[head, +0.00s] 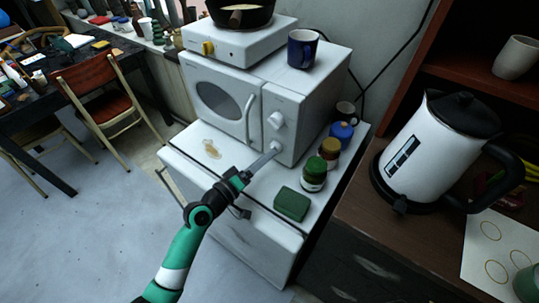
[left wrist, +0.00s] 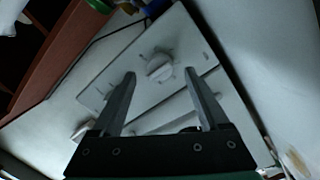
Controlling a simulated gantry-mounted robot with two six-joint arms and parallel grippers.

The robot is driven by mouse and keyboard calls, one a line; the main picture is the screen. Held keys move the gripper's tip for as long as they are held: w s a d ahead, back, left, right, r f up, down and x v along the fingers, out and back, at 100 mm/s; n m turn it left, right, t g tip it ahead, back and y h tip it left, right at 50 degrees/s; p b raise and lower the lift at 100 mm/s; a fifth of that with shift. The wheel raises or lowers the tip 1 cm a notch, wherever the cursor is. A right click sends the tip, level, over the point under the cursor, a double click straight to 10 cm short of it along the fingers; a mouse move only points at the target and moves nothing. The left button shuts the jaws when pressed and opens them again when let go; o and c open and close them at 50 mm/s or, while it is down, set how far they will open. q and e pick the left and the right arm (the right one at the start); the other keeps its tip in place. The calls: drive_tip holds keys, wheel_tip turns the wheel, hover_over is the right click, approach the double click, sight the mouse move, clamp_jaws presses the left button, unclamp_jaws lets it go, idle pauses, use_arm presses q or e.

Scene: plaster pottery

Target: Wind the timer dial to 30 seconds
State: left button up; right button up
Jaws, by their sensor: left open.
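The white microwave (head: 225,100) stands on a white cabinet, with a round upper dial (head: 277,119) on its right-hand panel. A lower dial (head: 276,146) is mostly hidden by the tip of my left gripper (head: 268,154) in the head view. In the left wrist view, a white dial (left wrist: 159,68) with small marks around it shows between the tips of my open left gripper (left wrist: 160,74). I cannot tell whether the fingers touch it. The dial's setting is too small to read. My right gripper is in neither view.
A green sponge (head: 292,204), a green-capped jar (head: 314,174) and other jars stand right of the gripper on the white cabinet (head: 262,191). The door handle (head: 249,117) is left of the dials. A blue mug (head: 302,48) stands on the microwave.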

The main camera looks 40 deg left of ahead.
use_arm(q)
drive_tip(key=shift+w, duration=1.5)
drive_tip(key=shift+c, duration=0.3)
clamp_jaws()
